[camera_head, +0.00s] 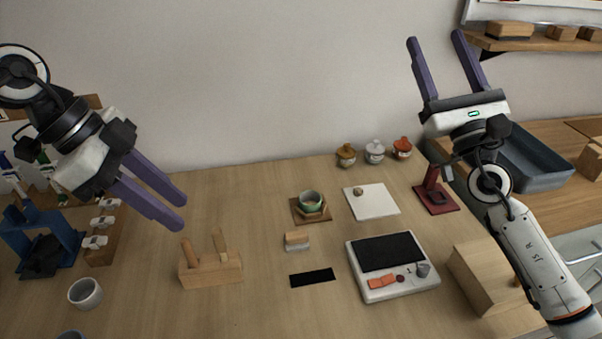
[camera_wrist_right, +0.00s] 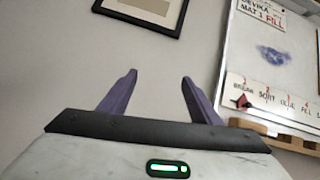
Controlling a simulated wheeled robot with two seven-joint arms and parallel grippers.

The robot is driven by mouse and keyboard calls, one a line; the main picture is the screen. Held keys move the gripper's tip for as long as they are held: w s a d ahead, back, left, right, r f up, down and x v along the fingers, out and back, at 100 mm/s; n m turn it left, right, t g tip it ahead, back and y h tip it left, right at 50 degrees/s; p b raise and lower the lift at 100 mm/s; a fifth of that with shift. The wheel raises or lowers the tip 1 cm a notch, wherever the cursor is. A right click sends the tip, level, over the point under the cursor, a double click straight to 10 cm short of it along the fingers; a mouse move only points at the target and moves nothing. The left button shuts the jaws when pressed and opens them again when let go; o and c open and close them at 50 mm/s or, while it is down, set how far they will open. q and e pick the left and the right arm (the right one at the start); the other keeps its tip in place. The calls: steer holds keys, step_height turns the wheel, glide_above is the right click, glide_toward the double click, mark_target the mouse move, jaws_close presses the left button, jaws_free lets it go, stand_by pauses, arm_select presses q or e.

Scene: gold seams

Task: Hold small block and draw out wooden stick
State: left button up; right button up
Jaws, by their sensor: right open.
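A light wooden block (camera_head: 212,272) stands on the table left of centre in the head view. Two wooden sticks rise from its top, a left one (camera_head: 190,252) and a right one (camera_head: 220,242); how deep they sit is hidden. A smaller wooden piece with a pale base (camera_head: 297,241) lies to its right. My left gripper (camera_head: 184,215) is above and left of the wooden block, its fingers apart and empty, pointing down to the right. My right gripper (camera_head: 435,37) is raised high at the right, open and empty, fingers up; it also shows in the right wrist view (camera_wrist_right: 159,76).
A white tray with a black pad (camera_head: 405,286), a black strip (camera_head: 313,278), a green bowl (camera_head: 310,201) and a white tile (camera_head: 385,211) lie on the table. A grey cup (camera_head: 85,293) and blue stand (camera_head: 68,239) are left. A large wooden box (camera_head: 478,290) is right.

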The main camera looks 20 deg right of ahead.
steer(key=w+a+f+m+g+y, duration=0.25)
steer(key=a+y, duration=0.25)
steer(key=a, duration=0.5)
steer(key=w+a+f+m+g+y, duration=0.1)
steer(key=w+a+f+g+y, duration=0.25)
steer(key=a+y, duration=0.4)
steer(key=w+a+f+m+g+y, duration=0.2)
steer(key=a+f+g+y, duration=0.15)
steer(key=a, duration=0.85)
steer(key=m+g+y, duration=0.1)
steer(key=m+g, duration=1.2)
steer(key=m, duration=0.2)
glide_toward(222, 260)
steer(key=shift+w+a+f, duration=0.25)
steer(key=shift+a, duration=0.2)
steer(key=shift+w+a+f, duration=0.2)
steer(key=shift+a+f, duration=0.05)
steer(key=shift+a, duration=0.2)
steer(key=shift+s+a+f, duration=0.1)
steer(key=shift+a+f, duration=0.05)
steer(key=shift+a, duration=0.15)
steer(key=x, duration=0.9)
steer(key=shift+a+f, duration=0.2)
steer(key=shift+a, duration=0.1)
